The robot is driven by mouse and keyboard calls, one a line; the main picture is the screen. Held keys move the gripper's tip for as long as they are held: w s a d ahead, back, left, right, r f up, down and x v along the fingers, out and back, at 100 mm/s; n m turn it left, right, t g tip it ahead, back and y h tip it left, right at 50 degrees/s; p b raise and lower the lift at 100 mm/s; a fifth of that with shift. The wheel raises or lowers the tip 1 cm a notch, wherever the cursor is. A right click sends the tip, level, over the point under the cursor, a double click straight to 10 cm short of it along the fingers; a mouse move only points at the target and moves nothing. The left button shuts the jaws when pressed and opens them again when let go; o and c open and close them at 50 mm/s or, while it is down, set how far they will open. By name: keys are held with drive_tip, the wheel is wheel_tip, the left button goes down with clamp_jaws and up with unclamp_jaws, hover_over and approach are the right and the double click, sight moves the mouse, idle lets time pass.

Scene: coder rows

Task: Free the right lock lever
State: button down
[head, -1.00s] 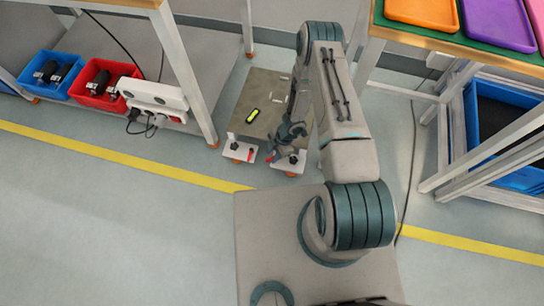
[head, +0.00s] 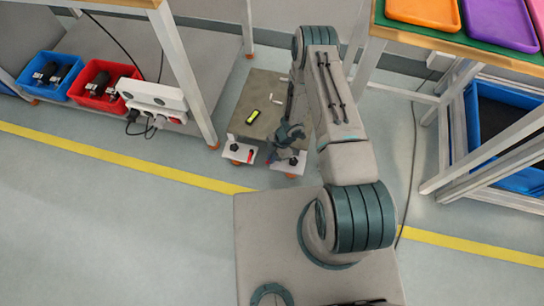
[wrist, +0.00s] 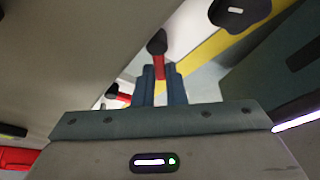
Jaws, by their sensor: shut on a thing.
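A low cart with a beige top (head: 262,88) stands on the floor, with two white plates at its near edge. The left plate (head: 236,151) carries a black knob and a red lever (head: 250,156). The right plate (head: 292,163) is partly hidden by my gripper (head: 277,155). In the wrist view my gripper (wrist: 163,85) is shut on the right lock lever (wrist: 159,68), a red bar with a black end, which shows between the two blue fingers. The other red lever (wrist: 117,93) shows left of the fingers. How far the held lever is turned is unclear.
A yellow-and-black device (head: 253,117) lies on the cart top. A bench leg (head: 188,75) stands close at the left, a workbench frame (head: 440,110) at the right. Blue (head: 35,80) and red (head: 84,91) bins sit on the left shelf. The near floor is clear.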

drive_tip(key=n, duration=0.1)
drive_tip(key=n+g+b, duration=0.1)
drive_tip(key=n, duration=0.1)
drive_tip(key=n+h, duration=0.1)
drive_tip(key=shift+s+d+n, duration=0.25)
drive_tip(key=shift+s+n, duration=0.05)
drive_tip(key=shift+s, duration=0.05)
drive_tip(key=n, duration=0.1)
drive_tip(key=n+g+h, duration=0.1)
drive_tip(key=n, duration=0.1)
drive_tip(key=d+n, duration=0.1)
drive_tip(key=shift+s+n+h, duration=0.25)
drive_tip(key=shift+n+h, duration=0.05)
drive_tip(key=shift+n, duration=0.1)
drive_tip(key=c, duration=1.5)
unclamp_jaws()
drive_tip(key=shift+g, duration=0.3)
drive_tip(key=shift+r, duration=0.1)
drive_tip(key=p+v, duration=0.4)
drive_tip(key=v, duration=0.9)
drive_tip(key=shift+r, duration=0.35)
